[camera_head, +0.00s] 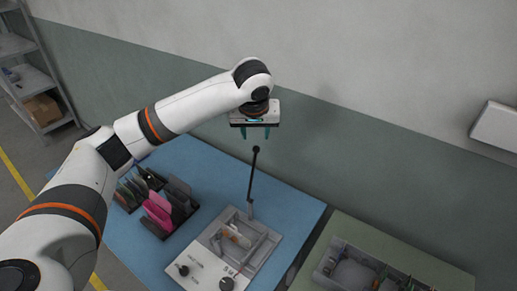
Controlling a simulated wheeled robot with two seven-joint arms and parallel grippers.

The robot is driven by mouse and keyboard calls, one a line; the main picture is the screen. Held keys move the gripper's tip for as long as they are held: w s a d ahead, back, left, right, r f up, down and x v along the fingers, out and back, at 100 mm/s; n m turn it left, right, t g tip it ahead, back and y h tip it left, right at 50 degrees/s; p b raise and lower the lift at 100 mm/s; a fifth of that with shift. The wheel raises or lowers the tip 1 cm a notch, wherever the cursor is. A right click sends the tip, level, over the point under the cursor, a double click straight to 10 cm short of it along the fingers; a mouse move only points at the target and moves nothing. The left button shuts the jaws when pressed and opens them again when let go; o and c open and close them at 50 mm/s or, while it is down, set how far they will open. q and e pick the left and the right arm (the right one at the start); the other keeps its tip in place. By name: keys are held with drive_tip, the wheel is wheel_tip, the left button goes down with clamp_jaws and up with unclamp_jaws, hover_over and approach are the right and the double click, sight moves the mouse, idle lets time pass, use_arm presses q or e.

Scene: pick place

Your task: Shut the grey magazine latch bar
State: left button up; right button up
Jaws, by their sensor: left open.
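A light grey fixture (205,259) stands on the blue table with a frame and some small parts in it. A thin dark bar (252,178) with a black knob on top rises nearly upright from the fixture's back edge. It looks like the magazine latch bar, standing raised, though its grey colour is hard to tell. My left gripper (256,135) is open and empty, fingers pointing down, just above the knob in the picture. I cannot tell the exact gap between them. My right gripper is not in view.
A dark rack (151,222) with pink, green and grey upright plates stands on the blue table (285,205), left of the fixture. A green table (345,227) with a grey tray (321,271) is at the lower right. A shelf (41,108) stands far left.

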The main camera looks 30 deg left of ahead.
sight(256, 147)
use_arm(q)
drive_tip(key=p+x, duration=0.2)
drive_tip(key=x, duration=0.9)
drive_tip(key=shift+f, duration=0.2)
clamp_jaws()
